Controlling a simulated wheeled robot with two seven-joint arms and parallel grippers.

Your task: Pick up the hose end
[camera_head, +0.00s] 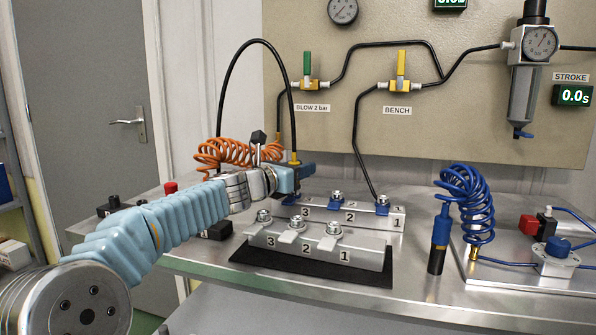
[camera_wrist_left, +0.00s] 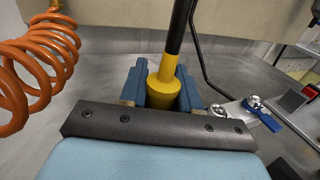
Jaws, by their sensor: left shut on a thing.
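The hose end (camera_head: 293,156) is a yellow fitting on a black hose that arches up and over to the left in the head view. In the left wrist view the yellow hose end (camera_wrist_left: 164,86) sits between the blue fingers of my left gripper (camera_wrist_left: 163,92), with the black hose rising from it. My left gripper (camera_head: 294,172) is shut on it, near the left end of the rear manifold. The lowest part of the fitting is hidden by the gripper. My right gripper is in neither view.
The rear manifold (camera_head: 345,216) has blue-based fittings. A front manifold (camera_head: 318,249) lies on a black mat (camera_head: 310,268). An orange coil (camera_head: 222,152) is behind my left arm. A blue coil hose (camera_head: 470,205) stands at right. The panel (camera_head: 450,120) carries valves and hoses.

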